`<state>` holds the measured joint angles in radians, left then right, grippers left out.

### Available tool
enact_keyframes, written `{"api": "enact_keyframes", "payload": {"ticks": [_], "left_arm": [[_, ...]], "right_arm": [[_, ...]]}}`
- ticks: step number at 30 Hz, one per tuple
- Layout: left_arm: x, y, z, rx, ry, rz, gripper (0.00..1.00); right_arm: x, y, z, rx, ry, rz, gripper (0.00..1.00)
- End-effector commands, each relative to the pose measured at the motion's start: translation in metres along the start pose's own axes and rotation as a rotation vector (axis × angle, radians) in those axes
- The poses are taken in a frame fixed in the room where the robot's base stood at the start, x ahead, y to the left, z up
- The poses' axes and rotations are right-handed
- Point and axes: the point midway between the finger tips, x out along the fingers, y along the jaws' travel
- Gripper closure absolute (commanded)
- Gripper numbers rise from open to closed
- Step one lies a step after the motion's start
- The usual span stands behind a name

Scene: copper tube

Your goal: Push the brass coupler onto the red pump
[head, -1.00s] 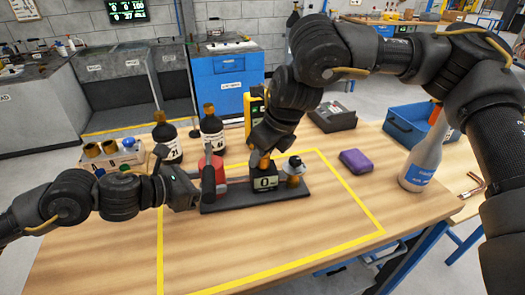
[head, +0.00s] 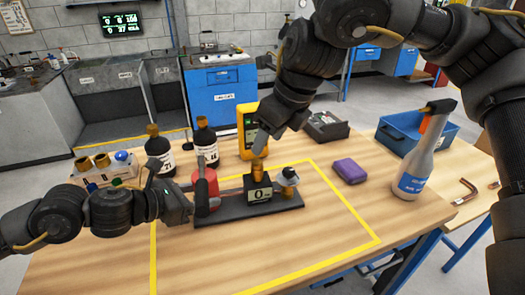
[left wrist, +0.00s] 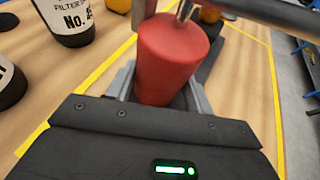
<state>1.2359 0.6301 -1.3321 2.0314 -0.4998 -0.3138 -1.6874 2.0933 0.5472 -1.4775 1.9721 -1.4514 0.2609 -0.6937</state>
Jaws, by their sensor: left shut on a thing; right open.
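The red pump (head: 211,189) stands at the left end of a dark base plate (head: 230,213). My left gripper (head: 193,206) is shut on it, and in the left wrist view its jaws lie on both sides of the red body (left wrist: 172,60). A brass coupler (head: 257,171) stands upright on the black block marked 0 (head: 258,190), at the middle of the plate. My right gripper (head: 262,143) is open just above the coupler. Its fingers partly overlap in the picture, so I cannot tell whether they touch the coupler.
Two dark bottles (head: 207,142) and a white rack (head: 104,175) with brass pieces stand behind left. The front table is clear.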

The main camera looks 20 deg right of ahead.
Motion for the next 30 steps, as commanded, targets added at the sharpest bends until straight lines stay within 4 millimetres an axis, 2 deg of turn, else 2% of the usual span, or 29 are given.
{"api": "enact_keyframes", "payload": {"ticks": [1,6,15,16,18,22,30], "left_arm": [[0.000,0.001,0.001,-0.001,-0.003,0.002,0.89],[0.000,0.001,0.001,-0.001,-0.003,0.003,0.89],[0.000,0.001,0.002,0.000,-0.003,0.002,0.89],[0.000,0.001,0.002,0.000,-0.003,0.002,0.47],[0.000,0.001,0.001,0.000,-0.003,0.002,0.38],[0.000,0.001,0.001,0.000,-0.002,0.001,0.23],[-0.001,0.000,0.000,0.000,-0.001,0.000,0.23]], "right_arm": [[-0.007,-0.001,0.001,0.000,-0.002,-0.002,0.47],[-0.019,0.000,0.000,0.000,-0.001,-0.001,0.47],[-0.021,0.000,0.000,0.001,0.000,0.000,0.47],[-0.021,0.000,0.000,0.001,0.000,0.000,0.47],[-0.021,0.000,0.000,0.001,0.000,0.000,0.47],[-0.021,0.000,0.000,0.001,0.000,0.000,0.47],[-0.020,0.000,0.000,0.001,0.000,0.000,0.47]]}}
